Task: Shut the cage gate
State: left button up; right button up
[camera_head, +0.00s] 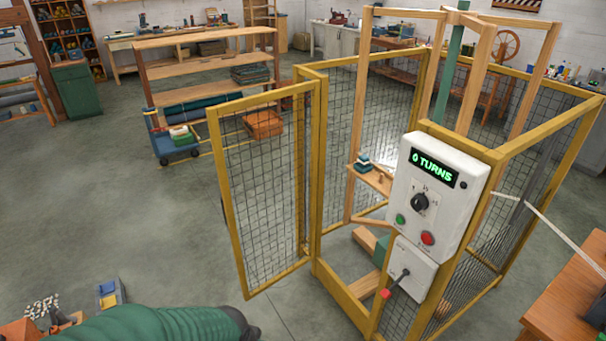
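The cage gate (227,200) is a yellow-framed wire mesh panel on the left side of the cage. It stands open, swung outward to the left from the yellow post (317,160). The cage opening to the right of that post is uncovered, with a yellow sill (338,290) along the floor. The cage (550,119) has yellow frames and mesh walls around a wooden frame with a green post (449,65). Neither of my grippers can be made out in this view.
A white control box (445,215) reading "0 TURNS" is mounted on the cage front. Below it is a red-ended handle (386,293). A wooden table (565,300) stands at the right. A blue cart (175,150) and shelving (210,68) stand behind the gate.

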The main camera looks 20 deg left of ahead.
aim_at(212, 112)
jog(key=i+j+z, duration=0.2)
jog(key=j, duration=0.5)
jog(key=i+j+z, duration=0.25)
jog(key=j, duration=0.45)
jog(key=i+j+z, duration=0.2)
jog(key=j, duration=0.55)
jog(key=i+j+z, duration=0.2)
jog(key=j, duration=0.6)
jog(key=j+z, duration=0.25)
jog(key=j, duration=0.5)
jog(key=j+z, duration=0.25)
jog(key=j, duration=0.35)
jog(key=j+z, duration=0.25)
jog(key=j, duration=0.4)
jog(key=k+j+z, duration=0.25)
jog(key=j, duration=0.35)
jog(key=i+j+u, duration=0.1)
jog(key=j, duration=0.65)
jog(key=u, duration=0.2)
